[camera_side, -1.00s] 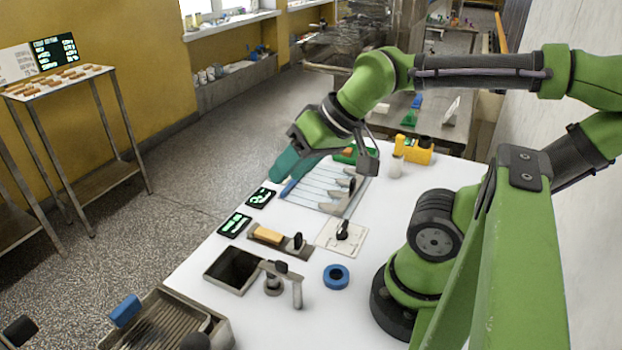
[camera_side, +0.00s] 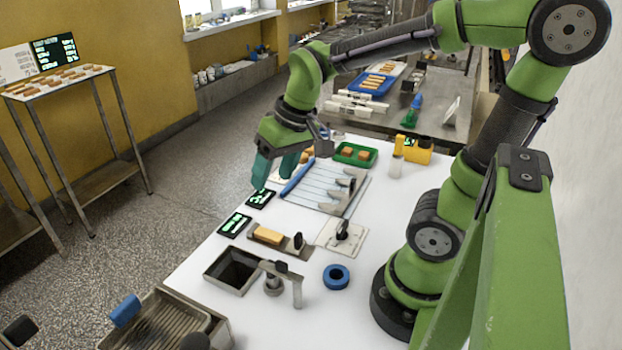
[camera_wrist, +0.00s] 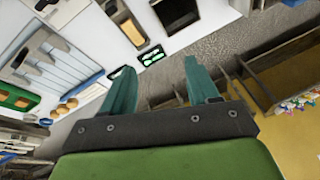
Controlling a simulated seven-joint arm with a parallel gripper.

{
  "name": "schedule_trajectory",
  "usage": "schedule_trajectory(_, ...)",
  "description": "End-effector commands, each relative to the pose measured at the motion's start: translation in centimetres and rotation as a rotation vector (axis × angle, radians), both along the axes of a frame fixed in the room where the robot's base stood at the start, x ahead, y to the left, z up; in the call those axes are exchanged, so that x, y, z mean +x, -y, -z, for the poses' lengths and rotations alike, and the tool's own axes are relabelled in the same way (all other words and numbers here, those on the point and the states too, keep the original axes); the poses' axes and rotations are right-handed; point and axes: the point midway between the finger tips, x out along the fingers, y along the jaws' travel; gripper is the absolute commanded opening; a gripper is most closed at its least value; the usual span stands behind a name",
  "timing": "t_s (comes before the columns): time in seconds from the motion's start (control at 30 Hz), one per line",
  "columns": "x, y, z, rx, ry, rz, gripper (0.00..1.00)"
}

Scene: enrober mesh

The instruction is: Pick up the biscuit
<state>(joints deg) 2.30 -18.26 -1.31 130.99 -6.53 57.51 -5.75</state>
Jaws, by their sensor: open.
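My gripper (camera_side: 270,178) is open and empty, with its teal fingers pointing down near the far left edge of the white table. In the wrist view its two fingers (camera_wrist: 157,66) are spread with nothing between them. Small tan biscuits (camera_wrist: 67,104) lie on a pale surface left of the fingers in the wrist view. In the side view they show partly behind my gripper (camera_side: 306,154). More brown pieces sit in a green tray (camera_side: 341,158) behind. Which piece is the task's biscuit I cannot tell.
A wire mesh rack (camera_side: 325,190) with grey fittings stands right of my gripper, a blue stick (camera_side: 297,178) along its left side. Two dark displays (camera_side: 235,225) lie nearer. A yellow block (camera_side: 268,235), a dark open bin (camera_side: 232,268) and a blue ring (camera_side: 336,277) are in front.

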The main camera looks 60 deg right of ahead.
Motion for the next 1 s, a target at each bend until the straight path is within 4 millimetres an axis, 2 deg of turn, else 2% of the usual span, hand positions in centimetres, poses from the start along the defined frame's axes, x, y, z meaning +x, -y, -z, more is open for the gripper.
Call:
schedule_trajectory(0.03,1.2,0.7,0.9,-0.021,-0.061,-0.025,0.60)
schedule_trajectory(0.2,4.1,3.0,3.2,-0.091,-0.218,-0.138,0.60)
schedule_trajectory(0.37,5.8,4.6,3.7,-0.143,-0.300,-0.249,0.60)
schedule_trajectory(0.43,5.9,4.7,3.1,-0.158,-0.302,-0.291,0.60)
schedule_trajectory(0.57,5.5,4.6,4.4,-0.156,-0.314,-0.315,0.60)
schedule_trajectory(1.0,5.5,4.5,13.3,-0.154,-0.313,-0.311,0.60)
